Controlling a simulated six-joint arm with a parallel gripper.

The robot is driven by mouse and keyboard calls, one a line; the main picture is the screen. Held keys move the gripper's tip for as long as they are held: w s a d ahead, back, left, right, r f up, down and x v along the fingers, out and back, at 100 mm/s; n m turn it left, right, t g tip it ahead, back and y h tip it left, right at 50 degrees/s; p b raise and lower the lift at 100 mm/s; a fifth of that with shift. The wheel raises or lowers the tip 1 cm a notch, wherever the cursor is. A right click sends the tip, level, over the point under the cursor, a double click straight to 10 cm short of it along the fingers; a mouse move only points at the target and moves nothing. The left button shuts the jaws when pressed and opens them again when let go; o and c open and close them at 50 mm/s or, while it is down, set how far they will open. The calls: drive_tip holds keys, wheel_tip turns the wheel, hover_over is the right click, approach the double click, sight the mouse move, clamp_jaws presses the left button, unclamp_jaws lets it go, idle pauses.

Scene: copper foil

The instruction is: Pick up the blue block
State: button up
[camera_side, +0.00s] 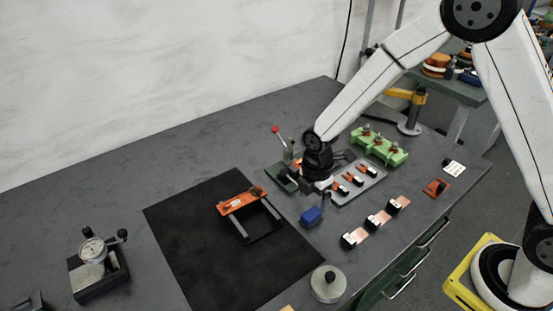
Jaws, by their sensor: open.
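The blue block (311,216) sits on the grey table, just right of the black mat (187,243). My gripper (324,196) points down above and slightly right of the block. It is open and appears empty. The fingertips are small and dark here, and I cannot tell their exact height over the table.
Behind my gripper are a grey tray (376,178) with orange-and-black parts and a green holder (369,139). Black blocks with copper strips (376,221) lie to the right. An orange-topped frame (241,202) stands on the mat. A round metal weight (328,285) is in front.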

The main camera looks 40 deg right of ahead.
sight(312, 213)
drive_tip(key=shift+f, duration=0.6)
drive_tip(key=shift+w+d+f, duration=0.1)
drive_tip(key=shift+d+f, duration=0.05)
drive_tip(key=shift+f, duration=2.45)
clamp_jaws()
